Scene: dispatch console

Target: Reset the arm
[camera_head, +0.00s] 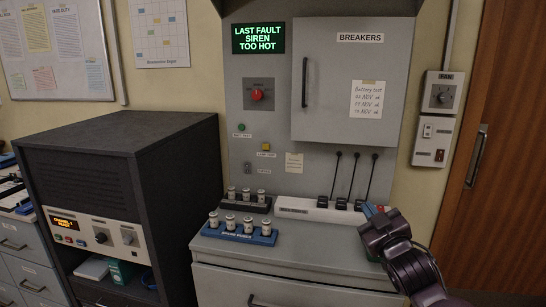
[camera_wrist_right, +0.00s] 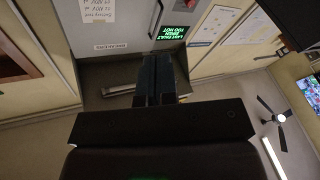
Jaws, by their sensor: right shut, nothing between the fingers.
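My right gripper (camera_head: 373,209) is at the right end of the grey cabinet's worktop, beside the right end of a white strip (camera_head: 310,211) with black plugs. Its dark purple arm comes in from the lower right. In the right wrist view the gripper's fingers (camera_wrist_right: 155,72) are together with nothing between them, and the grey panel shows tilted behind them. Whether the gripper touches the strip or the worktop I cannot tell. My left gripper is not in view.
The breaker panel (camera_head: 350,80) stands behind the worktop, with a screen (camera_head: 258,38) reading "LAST FAULT SIREN TOO HOT" and a red knob (camera_head: 257,95). Racks of small cylinders, one blue (camera_head: 240,236), stand left on the worktop. A dark console (camera_head: 120,150) is further left. A wooden door (camera_head: 500,150) is right.

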